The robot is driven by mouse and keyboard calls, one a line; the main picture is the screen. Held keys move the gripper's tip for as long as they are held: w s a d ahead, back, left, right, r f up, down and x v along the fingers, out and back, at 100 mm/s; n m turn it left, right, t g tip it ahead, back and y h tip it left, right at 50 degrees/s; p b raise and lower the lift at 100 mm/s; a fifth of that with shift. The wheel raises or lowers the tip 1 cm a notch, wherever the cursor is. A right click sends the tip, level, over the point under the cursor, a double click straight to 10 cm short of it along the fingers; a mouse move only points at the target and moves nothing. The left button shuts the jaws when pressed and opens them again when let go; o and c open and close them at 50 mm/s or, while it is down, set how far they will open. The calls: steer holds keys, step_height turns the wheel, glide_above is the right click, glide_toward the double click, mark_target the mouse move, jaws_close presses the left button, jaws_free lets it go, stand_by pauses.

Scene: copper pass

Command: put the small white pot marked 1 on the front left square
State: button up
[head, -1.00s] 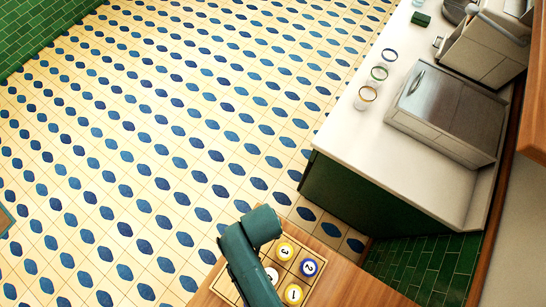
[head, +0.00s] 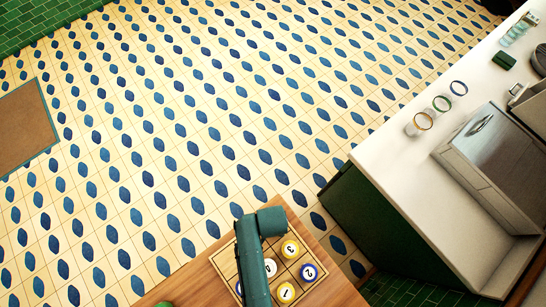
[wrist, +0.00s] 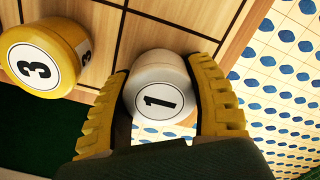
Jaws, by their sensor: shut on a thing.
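The small white pot marked 1 (wrist: 160,97) is between the two yellow fingers of my gripper (wrist: 158,68) in the wrist view. My gripper is shut on its sides. Wooden board with dark square lines lies behind it, and I cannot tell whether the pot touches the board. A yellow pot marked 3 (wrist: 40,58) stands to its left. In the head view my arm hides my gripper and part of the gridded board (head: 222,262). A white pot (head: 271,267) shows beside my arm there; its mark is unclear.
A blue pot (head: 238,288) is partly behind my arm. A white counter (head: 400,165) with rings and a metal appliance stands right.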

steer(key=o, duration=1.2)
